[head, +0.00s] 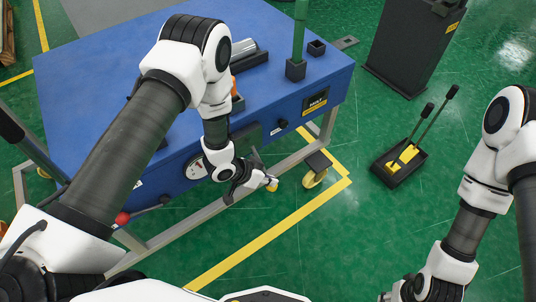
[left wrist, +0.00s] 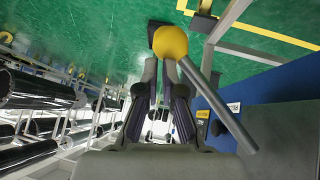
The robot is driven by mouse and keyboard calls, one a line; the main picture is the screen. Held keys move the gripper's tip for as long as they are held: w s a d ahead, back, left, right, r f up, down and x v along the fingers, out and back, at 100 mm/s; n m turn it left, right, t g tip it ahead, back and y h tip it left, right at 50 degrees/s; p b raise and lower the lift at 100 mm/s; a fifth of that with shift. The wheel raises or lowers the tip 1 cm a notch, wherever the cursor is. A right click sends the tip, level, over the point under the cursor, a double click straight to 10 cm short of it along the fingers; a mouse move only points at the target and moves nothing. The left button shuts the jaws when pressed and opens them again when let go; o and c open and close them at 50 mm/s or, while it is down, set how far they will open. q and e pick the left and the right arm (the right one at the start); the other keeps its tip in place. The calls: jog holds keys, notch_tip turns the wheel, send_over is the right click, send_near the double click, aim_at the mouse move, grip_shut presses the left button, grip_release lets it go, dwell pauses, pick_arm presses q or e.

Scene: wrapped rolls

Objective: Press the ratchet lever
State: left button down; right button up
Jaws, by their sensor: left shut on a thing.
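The ratchet lever (left wrist: 222,112) is a grey rod with a yellow ball knob (left wrist: 171,42), seen large in the left wrist view. The knob also shows small in the head view (head: 272,185), in front of the blue bench's front panel. My left gripper (head: 262,178) is shut on the lever at the knob end; its fingertips (left wrist: 160,68) meet just below the ball in the left wrist view. My left arm hides part of the front panel and the lever's root. My right gripper (head: 408,293) is at the bottom edge of the head view, partly cut off.
A black tray with two levers (head: 398,165) stands on the open green floor.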

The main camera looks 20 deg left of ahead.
pick_arm(q)
jog(key=shift+s+f, duration=0.35)
jog(key=shift+s, duration=0.05)
jog(key=r+p, duration=0.1)
jog(key=r, duration=0.1)
jog(key=r+p, duration=0.2)
jog(key=d+r+p, duration=0.1)
jog(key=p, duration=0.1)
jog(key=shift+w+r, duration=0.4)
jog(key=s+d+v, duration=0.1)
jog(key=v, duration=0.7)
jog(key=shift+s+a+r+b, duration=0.2)
jog(key=shift+s+b, duration=0.2)
jog(key=shift+s, duration=0.15)
jog(key=shift+s, duration=0.1)
